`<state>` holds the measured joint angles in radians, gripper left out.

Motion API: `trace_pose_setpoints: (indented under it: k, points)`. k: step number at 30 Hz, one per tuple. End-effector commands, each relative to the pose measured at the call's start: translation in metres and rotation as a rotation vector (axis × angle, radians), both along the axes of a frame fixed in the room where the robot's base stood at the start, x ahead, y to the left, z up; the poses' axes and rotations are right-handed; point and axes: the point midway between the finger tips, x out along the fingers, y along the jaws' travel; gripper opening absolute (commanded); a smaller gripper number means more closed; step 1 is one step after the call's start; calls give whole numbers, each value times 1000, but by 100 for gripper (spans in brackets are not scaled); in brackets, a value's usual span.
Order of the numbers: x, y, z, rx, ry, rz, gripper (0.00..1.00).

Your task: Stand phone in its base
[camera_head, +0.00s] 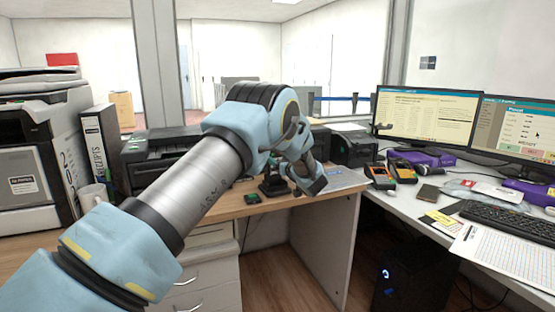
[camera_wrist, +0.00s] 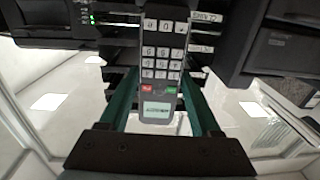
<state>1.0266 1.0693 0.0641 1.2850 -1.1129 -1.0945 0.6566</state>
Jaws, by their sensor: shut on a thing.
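In the wrist view a dark grey phone (camera_wrist: 162,62) with white number keys, a red key, a green key and a small pale screen is between the fingers of my gripper (camera_wrist: 163,82). My gripper is shut on it. The phone appears upside down in this view. In the head view my gripper (camera_head: 297,190) is low over the wooden counter, and I cannot make out the phone there.
A black printer (camera_head: 160,160) stands behind my arm, and another dark machine (camera_head: 352,148) is at the back. Handheld orange-and-black devices (camera_head: 380,175) and a keyboard (camera_head: 508,222) occupy the right desk.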

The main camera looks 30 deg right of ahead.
Motion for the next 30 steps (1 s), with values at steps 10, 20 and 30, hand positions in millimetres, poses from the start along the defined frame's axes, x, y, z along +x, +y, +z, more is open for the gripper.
trace_pose_setpoints:
  k: [10, 20, 30]
  points:
    - [0, 0, -1, -1, -1, 0, 0]
    - [0, 0, -10, -1, -1, 0, 0]
    - [0, 0, -17, -1, -1, 0, 0]
